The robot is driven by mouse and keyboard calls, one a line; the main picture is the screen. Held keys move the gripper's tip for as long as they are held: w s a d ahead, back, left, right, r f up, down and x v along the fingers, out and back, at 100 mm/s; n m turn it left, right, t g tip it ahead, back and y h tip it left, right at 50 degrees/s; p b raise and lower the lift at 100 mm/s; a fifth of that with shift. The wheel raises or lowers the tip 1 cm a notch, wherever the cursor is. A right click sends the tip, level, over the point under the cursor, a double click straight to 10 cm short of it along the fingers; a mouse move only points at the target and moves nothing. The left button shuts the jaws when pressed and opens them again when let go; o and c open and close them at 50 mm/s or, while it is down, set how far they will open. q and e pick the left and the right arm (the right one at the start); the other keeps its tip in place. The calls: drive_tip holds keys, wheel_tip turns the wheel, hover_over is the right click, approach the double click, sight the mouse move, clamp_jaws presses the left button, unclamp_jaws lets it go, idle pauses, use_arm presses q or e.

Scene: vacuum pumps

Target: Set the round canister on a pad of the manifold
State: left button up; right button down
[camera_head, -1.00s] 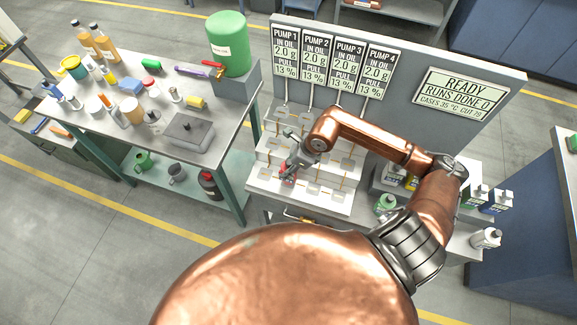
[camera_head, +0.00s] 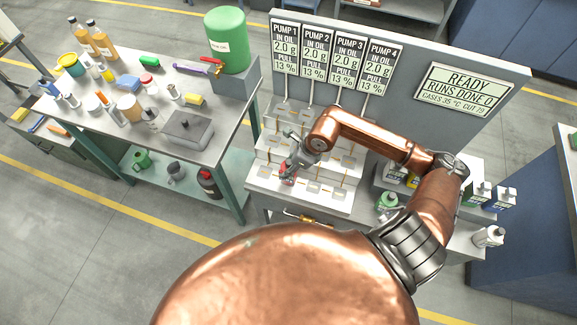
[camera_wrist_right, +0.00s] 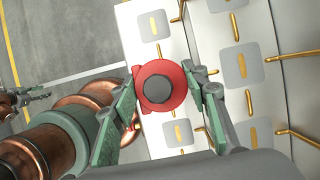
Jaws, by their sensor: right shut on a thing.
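The round canister (camera_wrist_right: 159,87) is red with a dark grey round top. My right gripper (camera_wrist_right: 165,88) is shut on its sides; it also shows in the head view (camera_head: 288,172). The canister (camera_head: 287,181) is small and partly covered there, over the front step at the left part of the manifold (camera_head: 300,201). The manifold is a white stepped block with grey pads (camera_wrist_right: 180,132), each with a yellow slot. The canister hides the spot beneath it, and I cannot tell whether it touches. My left gripper (camera_wrist_right: 34,97) seems to show small at the wrist view's left edge.
Yellow pipes (camera_wrist_right: 288,134) run between pads. A grey panel (camera_head: 406,67) with pump signs stands behind the manifold. A cluttered bench (camera_head: 118,85) with a green tank (camera_head: 227,45) is at left. Bottles (camera_head: 388,200) stand right of the manifold, below my arm.

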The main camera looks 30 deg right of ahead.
drive_tip(key=shift+f, duration=0.15)
drive_tip(key=c, duration=1)
unclamp_jaws()
drive_tip(key=shift+c, duration=0.2)
drive_tip(key=v, duration=1.2)
drive_tip(key=shift+c, duration=0.2)
clamp_jaws()
drive_tip(key=shift+s, duration=0.1)
idle(0.5)
